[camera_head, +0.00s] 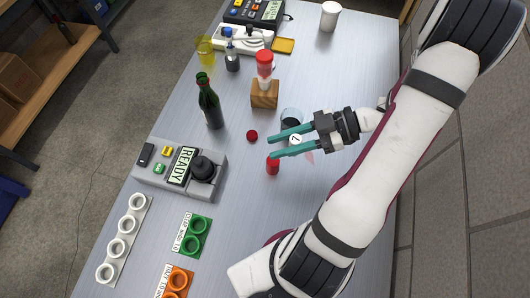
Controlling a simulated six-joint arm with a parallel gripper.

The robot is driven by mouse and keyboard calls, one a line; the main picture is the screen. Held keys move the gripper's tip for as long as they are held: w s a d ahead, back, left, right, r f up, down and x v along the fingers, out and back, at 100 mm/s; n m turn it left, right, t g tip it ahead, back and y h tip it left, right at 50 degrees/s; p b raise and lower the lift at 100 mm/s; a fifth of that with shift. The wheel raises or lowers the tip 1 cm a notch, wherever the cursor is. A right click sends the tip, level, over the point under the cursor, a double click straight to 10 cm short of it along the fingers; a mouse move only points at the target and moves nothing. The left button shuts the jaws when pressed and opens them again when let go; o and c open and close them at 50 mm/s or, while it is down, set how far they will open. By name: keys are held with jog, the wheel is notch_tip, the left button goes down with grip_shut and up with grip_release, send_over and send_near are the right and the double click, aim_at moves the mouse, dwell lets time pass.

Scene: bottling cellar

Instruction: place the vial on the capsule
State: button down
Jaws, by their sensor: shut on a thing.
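My gripper (272,147) has teal fingers and reaches in from the right above the grey table. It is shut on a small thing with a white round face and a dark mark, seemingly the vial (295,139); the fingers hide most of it. A short red cylinder, which looks like the capsule (272,166), stands on the table just below the nearer fingertip in the picture. It looks apart from the held thing. A flat red disc (252,136) lies to the left of the fingertips. A small pinkish shape (310,158) shows beside the gripper; I cannot tell what it is.
A dark round cup (291,114) stands close behind my gripper. A wooden block (265,94) holds a red-topped bottle. A green bottle (210,104) and a grey READY device (182,172) stand left. Green (193,236) and orange (174,283) holders lie at the front.

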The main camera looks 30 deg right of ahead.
jog(key=shift+w+a+f, duration=0.55)
jog(key=shift+f, duration=0.55)
jog(key=shift+w+a+f, duration=0.5)
jog(key=shift+f, duration=0.65)
jog(key=shift+w+a+f, duration=0.55)
jog(key=shift+f, duration=0.55)
jog(key=c, duration=0.6)
grip_release()
jog(key=shift+f, duration=0.1)
